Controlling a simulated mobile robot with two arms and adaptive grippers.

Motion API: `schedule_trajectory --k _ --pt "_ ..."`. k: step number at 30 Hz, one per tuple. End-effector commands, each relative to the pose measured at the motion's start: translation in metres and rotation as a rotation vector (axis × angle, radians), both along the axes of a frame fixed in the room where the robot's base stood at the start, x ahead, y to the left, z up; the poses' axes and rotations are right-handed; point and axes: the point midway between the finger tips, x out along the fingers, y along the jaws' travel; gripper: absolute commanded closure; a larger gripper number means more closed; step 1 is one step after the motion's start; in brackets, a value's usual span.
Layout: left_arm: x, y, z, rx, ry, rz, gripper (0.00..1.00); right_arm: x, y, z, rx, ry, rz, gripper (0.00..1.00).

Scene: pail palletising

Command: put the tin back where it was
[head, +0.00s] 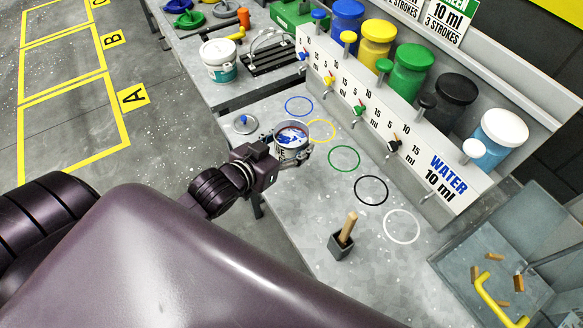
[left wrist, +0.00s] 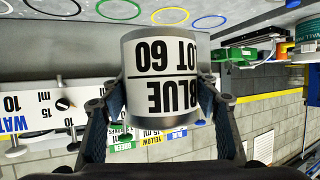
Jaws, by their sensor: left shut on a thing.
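The tin (head: 291,137) is an open grey can with blue and white paint inside. In the left wrist view the tin (left wrist: 160,75) carries a white label reading BLUE and OT 60, upside down in the picture. My left gripper (head: 290,155) is shut on the tin, one finger on each side of its wall. In the head view the tin overlaps the left edge of the yellow ring (head: 333,133), below the blue ring (head: 299,97). I cannot tell how high its base is over the bench. My right gripper is not in view.
The bench (head: 300,215) also has green (head: 344,146), black (head: 371,176) and white (head: 402,210) rings. A dark block with a wooden handle (head: 348,228) stands in front. The dispenser panel (head: 400,125) rises behind.

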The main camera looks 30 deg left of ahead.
Motion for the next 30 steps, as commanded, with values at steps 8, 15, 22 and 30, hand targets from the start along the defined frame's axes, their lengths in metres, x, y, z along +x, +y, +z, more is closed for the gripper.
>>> schedule_trajectory --k 8,15,22,30 --pt "0.000 -0.001 -0.057 -0.003 -0.003 0.000 0.85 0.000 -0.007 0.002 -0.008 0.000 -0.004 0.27" --pt "0.001 -0.001 -0.075 -0.001 -0.006 -0.001 0.85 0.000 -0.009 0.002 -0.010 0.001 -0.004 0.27" --pt "0.001 -0.001 -0.104 -0.002 -0.003 0.001 0.85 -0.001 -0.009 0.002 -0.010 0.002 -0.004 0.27" --pt "0.001 -0.001 -0.111 -0.001 -0.006 -0.001 0.85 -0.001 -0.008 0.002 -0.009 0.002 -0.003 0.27"
